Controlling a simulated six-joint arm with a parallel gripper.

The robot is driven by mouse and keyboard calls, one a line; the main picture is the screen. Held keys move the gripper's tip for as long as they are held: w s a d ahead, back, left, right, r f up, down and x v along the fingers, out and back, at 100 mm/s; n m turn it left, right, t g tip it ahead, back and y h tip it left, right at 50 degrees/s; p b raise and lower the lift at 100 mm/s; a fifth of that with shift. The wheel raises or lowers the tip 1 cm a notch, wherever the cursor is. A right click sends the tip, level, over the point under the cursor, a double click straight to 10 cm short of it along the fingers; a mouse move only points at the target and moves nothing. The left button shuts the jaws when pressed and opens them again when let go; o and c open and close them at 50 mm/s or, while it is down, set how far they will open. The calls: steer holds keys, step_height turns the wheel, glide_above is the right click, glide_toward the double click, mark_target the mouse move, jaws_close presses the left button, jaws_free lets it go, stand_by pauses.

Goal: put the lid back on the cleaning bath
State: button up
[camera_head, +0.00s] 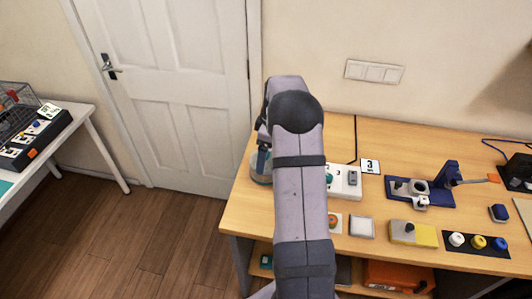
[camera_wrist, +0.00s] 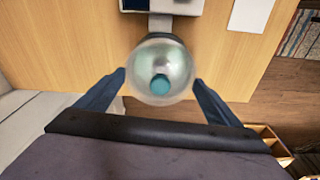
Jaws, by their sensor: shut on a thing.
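My gripper (camera_wrist: 160,82) has its two dark blue fingers on either side of a clear, rounded piece and is shut on it. This piece looks like the lid (camera_wrist: 173,60); a teal spot shows at its middle. I cannot make out the cleaning bath for certain. A white unit with a teal part (camera_head: 347,184) stands just right of my arm, and part of a white unit (camera_wrist: 180,6) shows at the top of the wrist view.
The wooden table (camera_head: 235,215) ends close to the held piece. To the right are a card marked 3 (camera_head: 370,167), a blue fixture (camera_head: 425,190), a yellow block (camera_head: 413,233) and a black strip with coloured knobs (camera_head: 477,243). A white door (camera_head: 175,90) stands behind.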

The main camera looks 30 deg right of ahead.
stand_by(0.3)
steer(key=o, duration=0.9)
steer(key=shift+r, duration=0.15)
steer(key=shift+r+p, duration=2.7)
steer(key=shift+r, duration=0.65)
jaws_close()
steer(key=shift+f+b, duration=1.45)
steer(key=shift+f, duration=0.85)
